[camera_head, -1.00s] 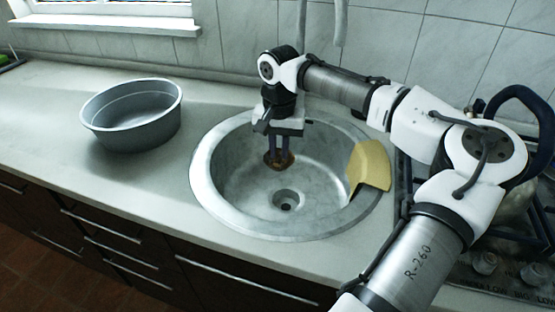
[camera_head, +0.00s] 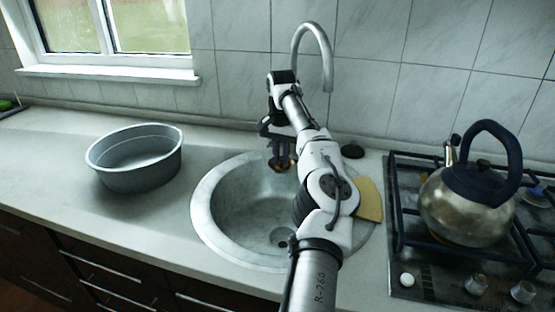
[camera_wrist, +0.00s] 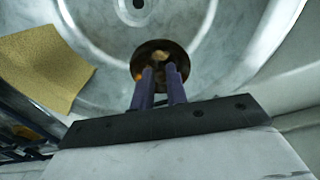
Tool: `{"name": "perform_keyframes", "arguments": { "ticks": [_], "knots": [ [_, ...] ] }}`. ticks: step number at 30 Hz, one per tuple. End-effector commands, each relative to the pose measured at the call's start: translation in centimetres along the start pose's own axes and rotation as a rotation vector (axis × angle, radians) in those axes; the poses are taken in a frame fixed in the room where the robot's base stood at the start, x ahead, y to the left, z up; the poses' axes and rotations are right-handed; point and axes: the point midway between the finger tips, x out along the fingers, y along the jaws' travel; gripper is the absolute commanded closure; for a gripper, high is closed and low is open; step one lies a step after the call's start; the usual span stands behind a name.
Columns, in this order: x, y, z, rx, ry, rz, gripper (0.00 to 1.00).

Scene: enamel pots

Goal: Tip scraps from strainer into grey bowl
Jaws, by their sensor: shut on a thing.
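The strainer (camera_wrist: 143,53) is a small, round, dark brownish cup with pale and orange scraps inside. My gripper (camera_wrist: 162,73) is shut on it; the two purple fingers reach its near side in the wrist view. In the head view my gripper (camera_head: 281,150) holds the strainer (camera_head: 281,164) over the back part of the sink, seemingly above the basin floor. The grey bowl (camera_head: 140,179) stands upright on the counter to the left of the sink, apart from my gripper. Its visible inside wall looks bare; its floor is mostly hidden.
The round metal sink (camera_head: 213,208) has a drain (camera_head: 280,237) at its bottom. A yellow cloth (camera_head: 370,200) hangs over its right rim. A tall tap (camera_head: 327,50) rises behind. A kettle (camera_head: 465,207) stands on the stove at right. The counter between bowl and sink is clear.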

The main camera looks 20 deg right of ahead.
Motion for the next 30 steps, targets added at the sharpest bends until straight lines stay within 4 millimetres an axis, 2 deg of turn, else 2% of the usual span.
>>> {"name": "perform_keyframes", "arguments": {
  "ticks": [6,14,17,30],
  "knots": [
    [2.5,-0.4,-1.0,0.043,-0.005,-0.006,1.00],
    [2.7,-0.4,-0.8,0.051,-0.003,-0.007,1.00],
    [1.7,0.0,-0.8,0.062,-0.002,-0.007,1.00],
    [-6.3,1.7,-0.8,0.107,0.002,-0.003,1.00]
  ]
}}
